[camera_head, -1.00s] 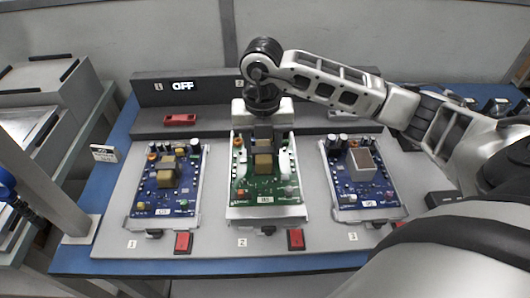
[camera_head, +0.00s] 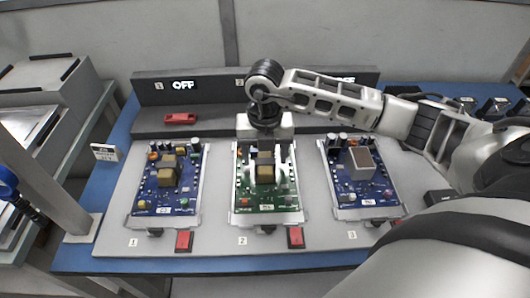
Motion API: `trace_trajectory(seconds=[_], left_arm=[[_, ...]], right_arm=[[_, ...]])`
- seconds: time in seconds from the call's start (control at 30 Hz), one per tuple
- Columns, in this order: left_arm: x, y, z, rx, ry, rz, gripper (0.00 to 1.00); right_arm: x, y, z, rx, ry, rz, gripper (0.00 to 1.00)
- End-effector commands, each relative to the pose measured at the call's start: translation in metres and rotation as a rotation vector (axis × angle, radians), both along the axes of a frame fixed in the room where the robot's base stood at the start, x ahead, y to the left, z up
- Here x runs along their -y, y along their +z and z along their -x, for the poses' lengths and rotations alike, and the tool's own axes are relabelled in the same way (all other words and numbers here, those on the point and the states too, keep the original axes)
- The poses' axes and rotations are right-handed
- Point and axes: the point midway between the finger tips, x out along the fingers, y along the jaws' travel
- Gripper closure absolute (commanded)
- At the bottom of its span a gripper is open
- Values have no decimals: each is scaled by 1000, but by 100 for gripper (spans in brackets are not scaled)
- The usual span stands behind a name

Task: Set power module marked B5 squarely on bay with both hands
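A green power module (camera_head: 245,201) with a yellow-and-black block (camera_head: 265,167) lies over bay 2, the middle bay (camera_head: 238,219). Its small front label is too small to read. A blue module (camera_head: 147,197) lies in bay 1 on the left, and another blue module (camera_head: 350,197) with a grey block lies in bay 3 on the right. My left gripper is not in view.
Red switches (camera_head: 184,240) and dark latches stand along the front of the grey panel (camera_head: 210,262). A raised dark console (camera_head: 210,90) with an OFF display (camera_head: 183,86) and a red part (camera_head: 180,118) is behind. A small sign (camera_head: 104,152) stands at left.

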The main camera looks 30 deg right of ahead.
Motion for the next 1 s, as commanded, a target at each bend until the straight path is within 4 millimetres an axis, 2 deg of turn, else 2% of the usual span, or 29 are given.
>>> trace_trajectory(seconds=[0.27,0.37,0.7,0.83,1.0], left_arm=[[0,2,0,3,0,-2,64],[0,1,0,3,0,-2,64],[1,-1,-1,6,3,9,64],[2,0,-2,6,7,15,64],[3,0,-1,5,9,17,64]], right_arm=[[0,9,-1,4,-1,0,35],[0,25,-1,6,0,0,35],[0,97,-1,6,-1,0,35],[0,113,-1,4,0,0,35],[0,123,0,1,0,1,35]])
